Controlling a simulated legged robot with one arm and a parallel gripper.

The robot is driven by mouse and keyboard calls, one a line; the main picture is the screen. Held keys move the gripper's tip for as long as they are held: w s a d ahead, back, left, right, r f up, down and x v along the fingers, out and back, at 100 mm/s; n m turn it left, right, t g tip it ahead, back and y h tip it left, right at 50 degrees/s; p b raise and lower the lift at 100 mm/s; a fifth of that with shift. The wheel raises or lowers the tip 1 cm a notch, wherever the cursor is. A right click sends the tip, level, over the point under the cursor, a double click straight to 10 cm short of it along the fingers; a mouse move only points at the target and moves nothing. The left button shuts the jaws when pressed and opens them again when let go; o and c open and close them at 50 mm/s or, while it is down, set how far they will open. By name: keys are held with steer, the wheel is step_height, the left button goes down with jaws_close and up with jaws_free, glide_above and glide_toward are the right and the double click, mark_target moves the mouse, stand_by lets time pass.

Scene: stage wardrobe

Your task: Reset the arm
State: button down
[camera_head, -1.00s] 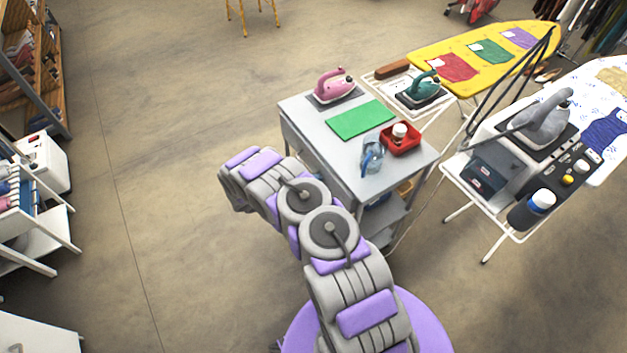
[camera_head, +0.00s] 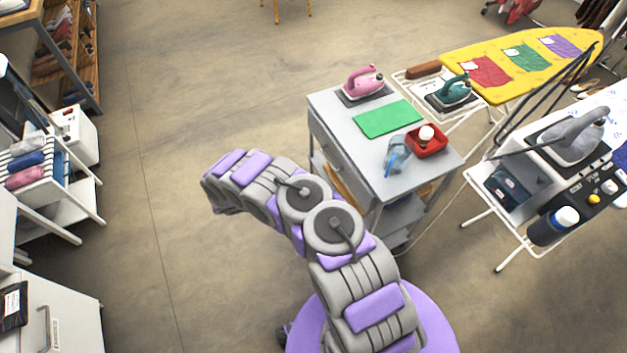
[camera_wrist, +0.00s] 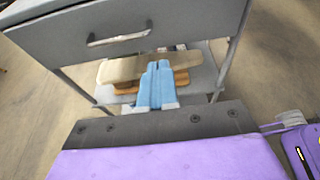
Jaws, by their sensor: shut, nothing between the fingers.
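My arm reaches forward in the head view, bent, with purple and grey links. In the wrist view my gripper (camera_wrist: 158,68) shows as two pale blue fingers pressed together, with nothing between them. It points toward the grey cart (camera_wrist: 205,30), whose drawer front and handle show above the fingers. A wooden board-like item (camera_wrist: 120,70) lies on the cart's lower shelf beyond the fingertips. In the head view the gripper's fingers are hidden; the arm's far end is left of the cart (camera_head: 335,140), over the floor.
The cart top holds a pink iron (camera_head: 363,82), a green mat (camera_head: 388,118), a red tray (camera_head: 427,141) and a clear blue jug (camera_head: 397,155). Ironing boards, including a yellow one (camera_head: 500,90), stand right. Shelves and a white rack (camera_head: 45,190) stand left. Open floor lies between.

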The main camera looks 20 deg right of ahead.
steer(key=shift+r, duration=0.1)
steer(key=s+d+r+m+g, duration=0.1)
steer(key=d+r+m+g, duration=0.15)
steer(key=r, duration=0.55)
steer(key=s+d+r+m+g, duration=0.1)
steer(key=d+r+m, duration=0.2)
steer(key=r, duration=0.4)
steer(key=s+r+m+g+y, duration=0.2)
steer(key=s+r+m+y, duration=0.25)
steer(key=s+r, duration=0.65)
steer(key=s+a+r+m+y, duration=0.2)
steer(key=s+r+m+y, duration=0.25)
steer(key=s+r, duration=0.45)
steer(key=s+a+r+m+t+y, duration=0.3)
steer(key=s+a+m+y, duration=0.1)
steer(key=s+a, duration=0.8)
steer(key=s+y, duration=0.1)
steer(key=s, duration=0.2)
steer(key=shift+s+r+y, duration=0.25)
steer(key=shift+s+y, duration=0.05)
steer(key=shift+s, duration=0.1)
